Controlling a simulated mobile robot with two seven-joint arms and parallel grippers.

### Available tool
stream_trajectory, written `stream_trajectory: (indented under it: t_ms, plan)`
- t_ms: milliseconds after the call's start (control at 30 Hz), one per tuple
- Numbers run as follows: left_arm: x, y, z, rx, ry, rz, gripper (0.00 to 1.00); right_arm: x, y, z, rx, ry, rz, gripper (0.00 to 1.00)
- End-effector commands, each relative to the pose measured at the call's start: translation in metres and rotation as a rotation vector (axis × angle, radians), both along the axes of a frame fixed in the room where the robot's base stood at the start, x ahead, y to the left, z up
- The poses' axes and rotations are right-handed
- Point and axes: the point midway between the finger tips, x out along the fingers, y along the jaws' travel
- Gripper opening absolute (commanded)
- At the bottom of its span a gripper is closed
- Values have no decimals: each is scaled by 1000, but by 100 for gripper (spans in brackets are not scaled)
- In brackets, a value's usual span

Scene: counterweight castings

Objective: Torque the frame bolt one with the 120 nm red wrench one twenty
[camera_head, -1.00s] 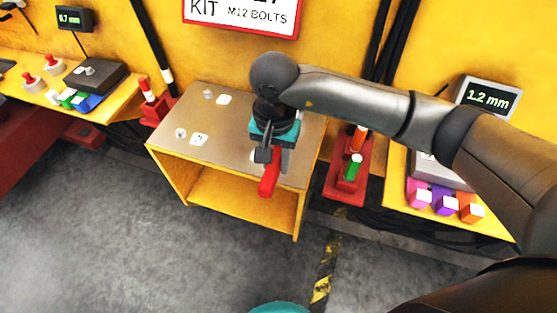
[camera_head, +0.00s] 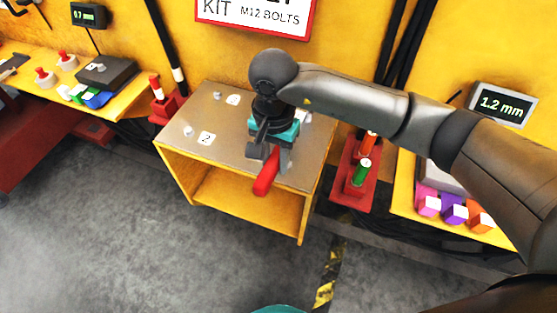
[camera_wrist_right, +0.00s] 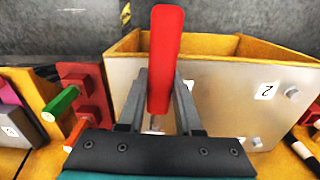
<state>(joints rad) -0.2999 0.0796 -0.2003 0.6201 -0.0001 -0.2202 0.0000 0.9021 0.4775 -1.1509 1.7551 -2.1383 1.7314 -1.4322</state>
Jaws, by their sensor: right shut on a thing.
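My right gripper (camera_head: 268,154) is shut on the red wrench (camera_head: 265,176), over the front right part of the grey plate (camera_head: 228,150). The wrench's red handle (camera_wrist_right: 165,60) stands between the two fingers in the right wrist view and sticks out past the plate's front edge. The wrench's head is mostly hidden by the gripper. A bolt (camera_head: 187,130) sits beside a label reading 2 (camera_head: 206,138) at the front left; another bolt (camera_head: 217,96) is at the back left. I cannot pick out bolt one; the gripper and arm cover the plate's right side. My left gripper is not in view.
The plate tops a yellow open-fronted stand (camera_head: 235,200). A red rack (camera_head: 350,190) with green-handled (camera_head: 361,172) and orange-handled (camera_head: 368,143) tools stands close on its right. Yellow benches flank it, the right one holding coloured blocks (camera_head: 454,209). The floor in front is clear.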

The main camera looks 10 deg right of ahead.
Motion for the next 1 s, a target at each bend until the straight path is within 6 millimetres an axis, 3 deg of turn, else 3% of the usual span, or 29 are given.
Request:
stream_trajectory:
  t_ms: [1000]
  plan:
    - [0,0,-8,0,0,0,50,11,13,1,2,-3,-83,0]
